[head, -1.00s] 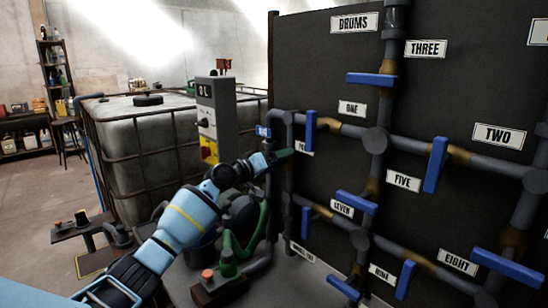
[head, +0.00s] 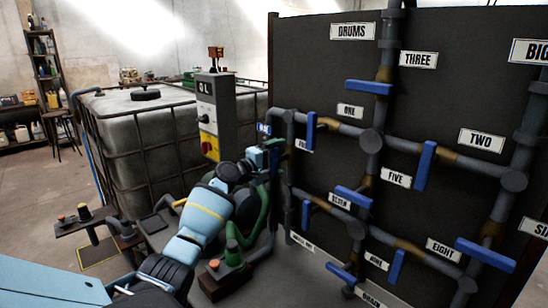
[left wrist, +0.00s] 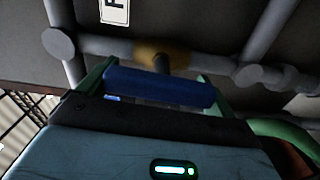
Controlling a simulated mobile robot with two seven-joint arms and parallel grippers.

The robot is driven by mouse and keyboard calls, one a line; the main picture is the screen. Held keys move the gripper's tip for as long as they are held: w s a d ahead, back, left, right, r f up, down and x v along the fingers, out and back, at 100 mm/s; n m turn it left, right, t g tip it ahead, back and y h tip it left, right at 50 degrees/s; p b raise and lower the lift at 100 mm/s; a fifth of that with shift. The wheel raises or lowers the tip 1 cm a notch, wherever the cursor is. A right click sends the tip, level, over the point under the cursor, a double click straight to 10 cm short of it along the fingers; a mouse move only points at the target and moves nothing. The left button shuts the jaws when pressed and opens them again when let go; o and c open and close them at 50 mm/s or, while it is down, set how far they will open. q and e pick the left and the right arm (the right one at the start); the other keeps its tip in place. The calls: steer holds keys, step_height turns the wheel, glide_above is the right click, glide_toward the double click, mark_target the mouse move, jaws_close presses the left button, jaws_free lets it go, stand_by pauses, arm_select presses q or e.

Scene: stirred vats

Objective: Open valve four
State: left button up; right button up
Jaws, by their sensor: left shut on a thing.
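My left gripper (head: 272,147) is at the left edge of the dark panel, by a partly covered label (head: 303,145). In the left wrist view its green fingers (left wrist: 153,82) are at both ends of a blue valve handle (left wrist: 160,88), and it is shut on that handle. The handle lies roughly along the grey pipe (left wrist: 100,45) behind it, in front of a brass valve body (left wrist: 160,52). A cut-off label (left wrist: 115,10) above begins with F. In the head view the gripper hides this handle. My right gripper is not in view.
Other blue handles stand close by: valve one's (head: 311,130), valve seven's (head: 353,196) and one below (head: 305,214). A grey switch box (head: 216,115) and a caged tank (head: 150,150) stand left of the panel. A green hose (head: 262,205) runs below my gripper.

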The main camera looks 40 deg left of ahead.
arm_select(q)
steer(key=shift+n, duration=0.4)
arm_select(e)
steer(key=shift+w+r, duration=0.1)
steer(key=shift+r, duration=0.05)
arm_select(q)
steer(key=o, duration=0.7)
steer(key=shift+s, duration=0.15)
steer(key=s+p, duration=0.1)
steer(key=s, duration=0.6)
steer(key=shift+s+a, duration=0.3)
steer(key=shift+a, duration=0.1)
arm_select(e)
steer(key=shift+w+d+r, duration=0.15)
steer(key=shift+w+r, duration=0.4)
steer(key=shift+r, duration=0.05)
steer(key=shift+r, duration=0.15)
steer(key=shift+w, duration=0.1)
